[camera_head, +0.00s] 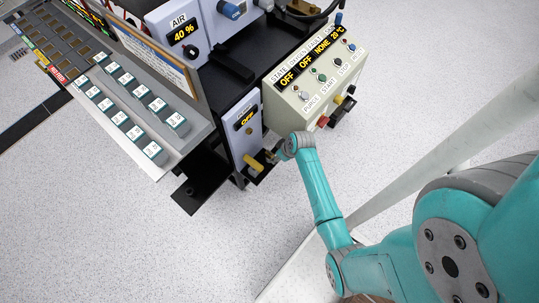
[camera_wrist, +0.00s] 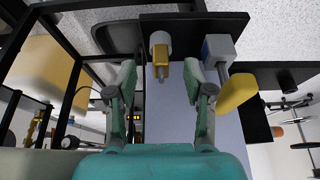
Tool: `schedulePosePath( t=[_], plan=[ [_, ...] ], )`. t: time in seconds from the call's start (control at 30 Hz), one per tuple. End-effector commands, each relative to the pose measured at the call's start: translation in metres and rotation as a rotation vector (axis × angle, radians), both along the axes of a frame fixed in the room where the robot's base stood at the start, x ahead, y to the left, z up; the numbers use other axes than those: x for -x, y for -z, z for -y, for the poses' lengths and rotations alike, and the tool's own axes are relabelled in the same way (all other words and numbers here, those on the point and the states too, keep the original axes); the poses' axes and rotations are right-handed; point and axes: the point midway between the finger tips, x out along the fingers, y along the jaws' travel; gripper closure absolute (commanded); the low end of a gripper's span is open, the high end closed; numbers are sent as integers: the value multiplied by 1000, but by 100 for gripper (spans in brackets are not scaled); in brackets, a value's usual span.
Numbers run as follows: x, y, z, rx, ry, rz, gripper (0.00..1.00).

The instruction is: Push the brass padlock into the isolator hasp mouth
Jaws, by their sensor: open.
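The pale lavender isolator panel (camera_head: 243,130) stands on the near side of the bench frame, and it fills the middle of the wrist view (camera_wrist: 172,112). My gripper (camera_wrist: 160,78) is open, its two fingers wide apart. Between and just beyond the fingertips is a small brass-yellow forked piece (camera_wrist: 161,68) against a pale round body; I cannot tell whether it is the padlock or part of the hasp. No contact with the fingers shows. A long yellow handle (camera_head: 253,162) sits on the isolator; in the wrist view it lies right of the right finger (camera_wrist: 236,95).
A cream control box (camera_head: 310,80) with buttons stands right of the isolator. A sloped panel with several grey-teal blocks (camera_head: 130,105) is at the left. A black plate (camera_head: 190,193) juts out low. A black ledge (camera_wrist: 195,22) crosses beyond the fingertips. The speckled floor (camera_head: 110,240) is clear at the front left.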

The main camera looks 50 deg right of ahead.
Motion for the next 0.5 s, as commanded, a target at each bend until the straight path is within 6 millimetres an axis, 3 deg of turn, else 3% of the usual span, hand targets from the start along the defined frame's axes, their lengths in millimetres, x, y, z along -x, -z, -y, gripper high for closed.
schedulePosePath(
  t=[0.2,0.37,0.5],
  plan=[
    [-27,0,-1,0,-1,1,48],
    [-31,4,-1,-1,1,0,48],
    [-38,19,-2,-2,0,-1,48]
  ],
)
